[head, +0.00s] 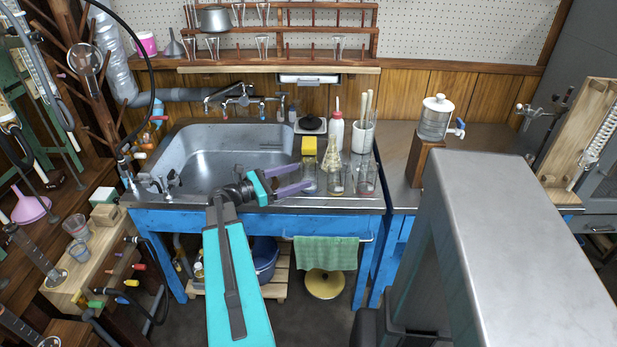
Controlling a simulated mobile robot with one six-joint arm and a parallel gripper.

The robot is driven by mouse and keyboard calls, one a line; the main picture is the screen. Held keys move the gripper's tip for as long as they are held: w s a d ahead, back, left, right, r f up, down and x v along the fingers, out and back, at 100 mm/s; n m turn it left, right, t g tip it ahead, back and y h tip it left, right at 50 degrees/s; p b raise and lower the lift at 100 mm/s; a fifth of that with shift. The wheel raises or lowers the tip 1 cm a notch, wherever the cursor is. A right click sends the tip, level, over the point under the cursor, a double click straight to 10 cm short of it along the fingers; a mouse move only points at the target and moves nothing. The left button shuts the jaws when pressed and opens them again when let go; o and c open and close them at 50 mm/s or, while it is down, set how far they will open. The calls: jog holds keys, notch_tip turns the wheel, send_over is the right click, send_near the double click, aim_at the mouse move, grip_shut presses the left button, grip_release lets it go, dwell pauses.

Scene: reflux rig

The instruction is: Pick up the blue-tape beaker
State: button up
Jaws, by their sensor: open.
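Several clear glass beakers stand in a row on the right part of the steel sink counter in the head view. The left beaker (312,174) is closest to my gripper, with a middle beaker (338,180) and a right beaker (364,178) beside it. The tape colours are too small to tell, so I cannot say which is the blue-tape beaker. My gripper (306,178) is open, its purple fingers pointing right at the left beaker. The fingertips overlap that beaker's left side in the picture; I cannot tell whether they touch it.
The sink basin (225,155) lies left of the beakers. Behind them are a conical flask (331,158), a white wash bottle (337,130), a white crock (362,137) and a yellow block (309,146). A wooden glassware rack (280,30) stands above.

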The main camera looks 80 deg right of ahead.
aim_at(309, 164)
jog(key=shift+s, duration=0.1)
jog(key=shift+x, duration=2.5)
jog(key=shift+d+f, duration=0.1)
jog(key=shift+f, duration=0.05)
jog(key=c, duration=1.3)
jog(key=shift+o, duration=0.2)
jog(key=shift+r, duration=0.35)
jog(key=shift+r, duration=1.45)
jog(key=w+a+r+p, duration=0.1)
jog(key=w+a+p, duration=0.2)
jog(key=a, duration=0.9)
jog(key=shift+a, duration=0.4)
